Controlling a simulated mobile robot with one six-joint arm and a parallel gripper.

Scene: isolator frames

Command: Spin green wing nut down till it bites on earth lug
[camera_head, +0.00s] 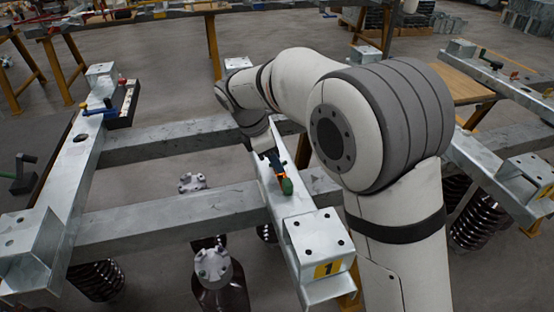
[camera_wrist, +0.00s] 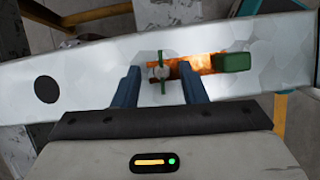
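The green wing nut (camera_wrist: 163,88) sits on a round stud in the wrist view, its two wings pointing up and down in the picture. The copper-orange earth lug (camera_wrist: 205,64) lies on the galvanized beam (camera_wrist: 100,75) around the stud and runs right to a green block-shaped end (camera_wrist: 232,62). The green end also shows in the head view (camera_head: 287,186). My gripper (camera_wrist: 159,69) is open, with one blue finger on each side of the wing nut and visible gaps to it. Whether the nut touches the lug cannot be told. In the head view the nut is too small to make out.
A bracket marked 1 (camera_head: 327,269) stands at the beam's near end. Cross beams (camera_head: 170,215) join it to a left beam carrying a black tray (camera_head: 124,104) and a blue-handled tool (camera_head: 97,108). Dark ribbed insulators (camera_head: 97,280) hang below. A dark hole (camera_wrist: 46,89) lies left of the nut.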

